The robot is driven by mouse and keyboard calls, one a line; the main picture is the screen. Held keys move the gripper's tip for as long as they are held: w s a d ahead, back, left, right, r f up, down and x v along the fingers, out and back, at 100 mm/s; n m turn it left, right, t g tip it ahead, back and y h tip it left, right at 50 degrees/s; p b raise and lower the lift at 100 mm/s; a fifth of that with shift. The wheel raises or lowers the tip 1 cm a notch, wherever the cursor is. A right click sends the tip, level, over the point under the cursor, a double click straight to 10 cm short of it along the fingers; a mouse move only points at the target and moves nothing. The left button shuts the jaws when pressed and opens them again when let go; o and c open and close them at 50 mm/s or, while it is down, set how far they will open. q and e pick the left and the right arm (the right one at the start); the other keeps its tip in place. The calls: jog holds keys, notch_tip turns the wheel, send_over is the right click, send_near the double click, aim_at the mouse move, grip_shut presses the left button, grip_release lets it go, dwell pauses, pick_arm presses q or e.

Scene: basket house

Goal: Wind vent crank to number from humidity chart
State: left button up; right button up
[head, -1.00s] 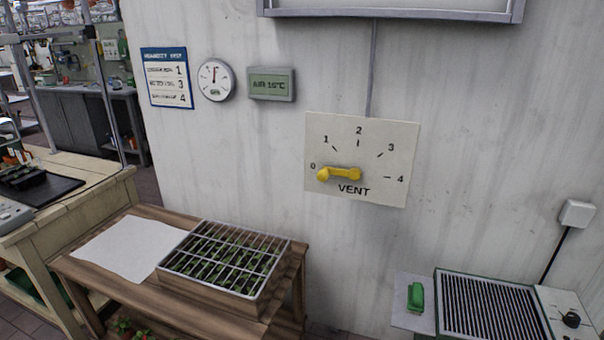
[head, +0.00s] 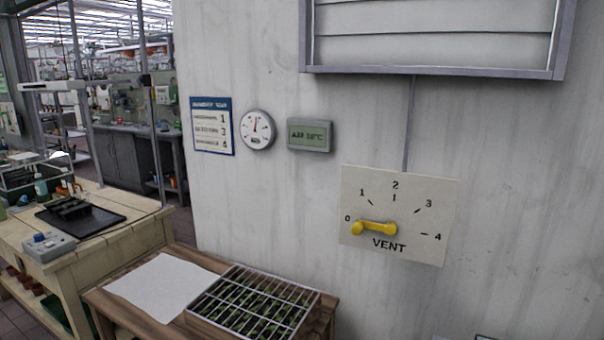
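The yellow vent crank (head: 375,228) is on a pale plate (head: 432,190) marked VENT, fixed to the wall. The plate has numbers 0 to 4 in an arc, and the crank's handle end points left at 0. The humidity chart (head: 212,146) is a blue-framed card on the wall to the left, with three rows ending in 1, 3 and 4; its row words are too blurred to read. A round dial gauge (head: 258,130) hangs beside it, its needle pointing roughly straight up. Neither of my grippers shows in the head view.
A small display (head: 310,135) on the wall reads an air temperature, blurred. A louvred vent frame (head: 440,72) is above the plate. Below, a wooden table (head: 205,262) holds a white sheet (head: 160,284) and a seedling tray (head: 255,302). A workbench (head: 120,238) stands at left.

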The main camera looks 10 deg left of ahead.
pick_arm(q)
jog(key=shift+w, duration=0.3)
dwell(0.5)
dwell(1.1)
